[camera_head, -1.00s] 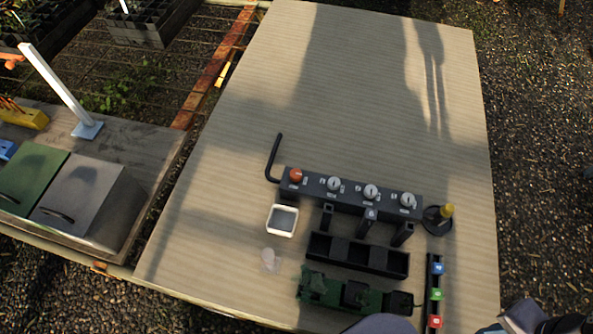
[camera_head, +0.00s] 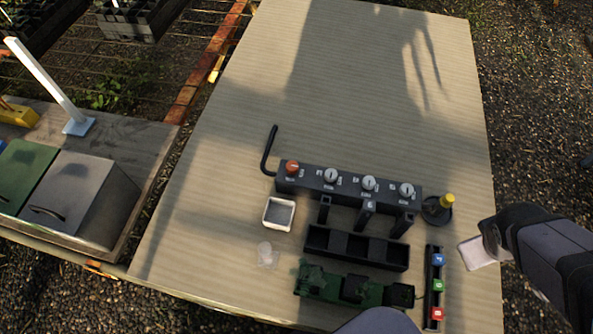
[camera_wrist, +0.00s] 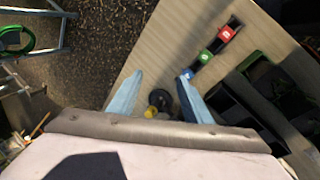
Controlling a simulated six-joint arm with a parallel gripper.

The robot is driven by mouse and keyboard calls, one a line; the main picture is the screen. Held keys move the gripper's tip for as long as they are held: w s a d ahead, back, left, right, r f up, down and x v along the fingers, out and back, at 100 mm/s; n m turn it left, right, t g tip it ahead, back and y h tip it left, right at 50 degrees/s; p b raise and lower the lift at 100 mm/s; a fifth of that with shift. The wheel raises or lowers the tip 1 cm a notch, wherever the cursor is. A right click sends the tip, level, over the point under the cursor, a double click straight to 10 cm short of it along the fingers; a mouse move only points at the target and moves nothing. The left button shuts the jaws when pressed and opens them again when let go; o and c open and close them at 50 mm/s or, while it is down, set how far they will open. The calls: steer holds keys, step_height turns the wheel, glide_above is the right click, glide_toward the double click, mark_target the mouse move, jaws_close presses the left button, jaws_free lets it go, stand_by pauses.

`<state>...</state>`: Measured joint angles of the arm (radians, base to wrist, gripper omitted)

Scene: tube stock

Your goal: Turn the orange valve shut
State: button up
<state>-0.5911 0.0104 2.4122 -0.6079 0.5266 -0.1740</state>
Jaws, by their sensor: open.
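The orange valve (camera_head: 292,167) is a round knob on the left end of a dark manifold block (camera_head: 325,184). Several white-topped knobs sit along the same block to its right. My gripper (camera_head: 470,254) is at the table's right edge, well to the right of and apart from the orange valve. In the wrist view my gripper (camera_wrist: 160,84) has its two blue fingers spread with nothing between their tips. The orange valve is not visible in the wrist view.
A yellow-topped post on a round black base (camera_head: 437,211) stands right of the block. A three-part black tray (camera_head: 357,247), green machine (camera_head: 335,288), block rack (camera_head: 433,290) and white square dish (camera_head: 279,214) lie in front. The table's far part is clear.

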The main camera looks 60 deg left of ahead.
steer(key=a+n+t+y, duration=0.2)
steer(key=a+n, duration=0.5)
steer(key=a, duration=0.4)
steer(key=n+y+b, duration=0.9)
steer(key=n+b, duration=0.1)
steer(key=n, duration=1.4)
glide_toward(292, 166)
steer(key=shift+w+d+f+t, duration=0.1)
steer(key=shift+w+f+t, duration=0.1)
steer(key=shift+f, duration=0.35)
steer(key=shift+w+d+f+t, duration=0.15)
steer(key=shift+w+f+t, duration=0.1)
steer(key=shift+f, duration=0.25)
steer(key=shift+n+y, duration=0.7)
steer(key=shift+n, duration=0.1)
steer(key=shift+s+a+x, duration=0.1)
steer(key=shift+s+x, duration=0.05)
steer(key=shift+x, duration=1.05)
steer(key=shift+s+a+x, duration=0.1)
steer(key=shift+x, duration=1.1)
steer(key=shift+s+a+x, duration=0.15)
steer(key=shift+x, duration=1.05)
steer(key=shift+r, duration=0.15)
steer(key=shift+c, duration=0.4)
